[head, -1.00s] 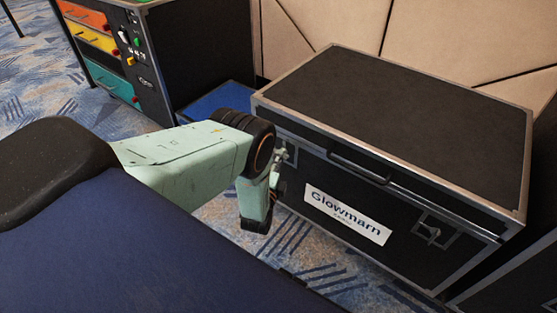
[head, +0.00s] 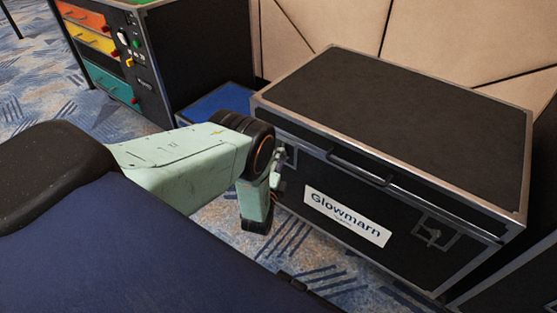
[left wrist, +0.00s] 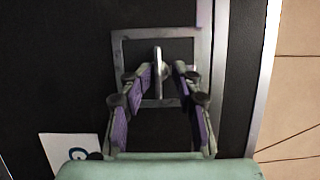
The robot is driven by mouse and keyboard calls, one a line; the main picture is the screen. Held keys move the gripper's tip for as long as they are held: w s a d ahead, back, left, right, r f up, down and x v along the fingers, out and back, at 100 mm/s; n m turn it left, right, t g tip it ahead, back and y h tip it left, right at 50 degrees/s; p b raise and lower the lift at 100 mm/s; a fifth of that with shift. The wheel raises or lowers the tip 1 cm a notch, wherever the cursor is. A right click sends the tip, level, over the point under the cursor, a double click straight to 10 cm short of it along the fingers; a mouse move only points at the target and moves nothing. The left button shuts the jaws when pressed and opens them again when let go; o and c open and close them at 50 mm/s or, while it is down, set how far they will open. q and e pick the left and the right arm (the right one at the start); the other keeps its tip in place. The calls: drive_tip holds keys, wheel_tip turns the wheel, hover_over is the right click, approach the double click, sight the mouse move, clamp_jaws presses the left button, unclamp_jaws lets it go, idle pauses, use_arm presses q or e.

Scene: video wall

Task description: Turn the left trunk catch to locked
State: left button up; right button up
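The black trunk (head: 400,110) with metal edges stands at the right in the head view. Its left catch is partly hidden behind my left gripper (head: 277,178); the edge of its plate (head: 292,156) shows just past the fingers. In the left wrist view the catch lever (left wrist: 158,60) stands lengthwise in its square frame. The fingers of my left gripper (left wrist: 162,78) are open, one on each side of the lever, with gaps showing. The right catch (head: 434,235) is clear of the arm. My right gripper is not in view.
The trunk bears a white Glowmarn label (head: 347,216) and a front handle (head: 360,167). A blue box (head: 215,103) and a black cabinet with coloured drawers (head: 110,60) stand behind my left arm. Another dark case is at the right edge.

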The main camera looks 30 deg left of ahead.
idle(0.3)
use_arm(q)
drive_tip(key=v, duration=1.2)
idle(0.3)
